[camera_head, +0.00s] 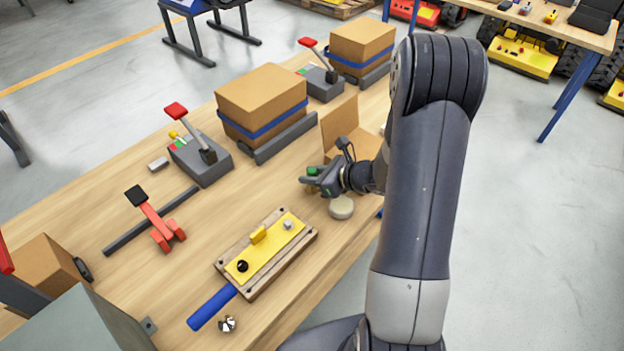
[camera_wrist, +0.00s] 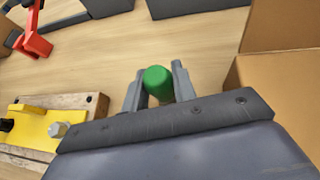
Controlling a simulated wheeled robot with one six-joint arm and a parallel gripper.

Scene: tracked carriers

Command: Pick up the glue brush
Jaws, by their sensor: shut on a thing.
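The glue brush shows as a rounded green end (camera_wrist: 157,82) between my two grey fingers in the wrist view. Its green part (camera_head: 312,171) also shows at the fingertips in the head view. My gripper (camera_head: 314,183) is shut on it, over the right part of the wooden table. The rest of the brush is hidden by the fingers and the gripper body. I cannot tell whether it touches the table.
A round beige pot (camera_head: 341,208) stands just below my gripper. An open cardboard box (camera_head: 340,122) is close behind it. A yellow-topped wooden block (camera_head: 266,252) with a blue handle lies in front. Closed boxes (camera_head: 262,100) and lever units (camera_head: 201,160) stand further left.

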